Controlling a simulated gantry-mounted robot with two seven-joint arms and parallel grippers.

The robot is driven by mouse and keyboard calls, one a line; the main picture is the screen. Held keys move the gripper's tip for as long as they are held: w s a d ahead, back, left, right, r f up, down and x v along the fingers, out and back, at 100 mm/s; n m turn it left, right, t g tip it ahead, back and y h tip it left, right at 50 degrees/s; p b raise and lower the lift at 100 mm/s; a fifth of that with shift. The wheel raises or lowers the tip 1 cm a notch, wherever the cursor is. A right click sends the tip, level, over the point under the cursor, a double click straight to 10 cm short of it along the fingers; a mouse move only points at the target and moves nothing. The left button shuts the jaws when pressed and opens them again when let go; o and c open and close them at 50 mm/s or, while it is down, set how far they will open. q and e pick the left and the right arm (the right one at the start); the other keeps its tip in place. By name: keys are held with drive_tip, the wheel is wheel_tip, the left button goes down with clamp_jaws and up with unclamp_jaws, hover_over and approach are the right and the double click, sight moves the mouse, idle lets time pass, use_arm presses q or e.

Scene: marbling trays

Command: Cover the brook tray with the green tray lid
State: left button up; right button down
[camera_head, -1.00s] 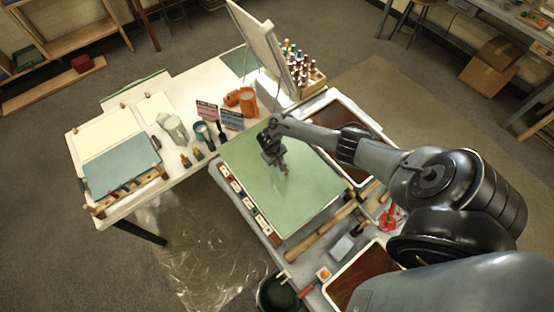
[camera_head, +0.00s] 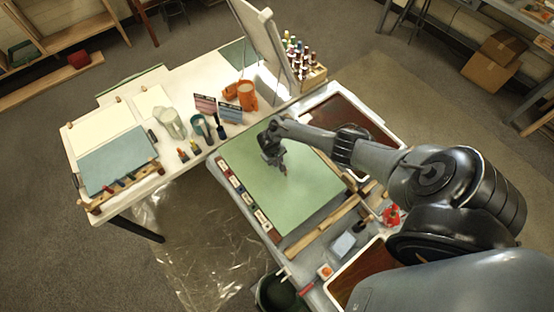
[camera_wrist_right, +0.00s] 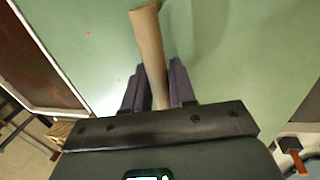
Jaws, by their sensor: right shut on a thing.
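The green tray lid (camera_head: 290,200) is a flat pale green panel over the middle of the tray table. My right gripper (camera_head: 280,165) is above the middle of the lid, shut on its upright wooden handle. In the right wrist view the handle (camera_wrist_right: 147,45) stands between the dark fingers of the gripper (camera_wrist_right: 155,90), with the green lid (camera_wrist_right: 85,50) beneath. Whatever is under the lid is hidden, and I cannot tell whether the lid touches it. I cannot tell which tray is the brook tray. My left gripper is not in view.
A white-rimmed tray of reddish-brown liquid (camera_head: 375,128) is behind the lid to the right. Another brown tray (camera_head: 352,275) is at the front. A wooden bar (camera_head: 322,227) and a row of labelled colours (camera_head: 243,201) flank the lid. An easel board (camera_head: 262,40) stands behind.

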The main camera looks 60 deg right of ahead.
drive_tip(key=shift+f+b, duration=0.9)
drive_tip(key=shift+f, duration=0.55)
drive_tip(key=shift+f+b, duration=0.3)
drive_tip(key=shift+f, duration=0.2)
drive_tip(key=c, duration=0.8)
unclamp_jaws()
drive_tip(key=shift+c, duration=0.2)
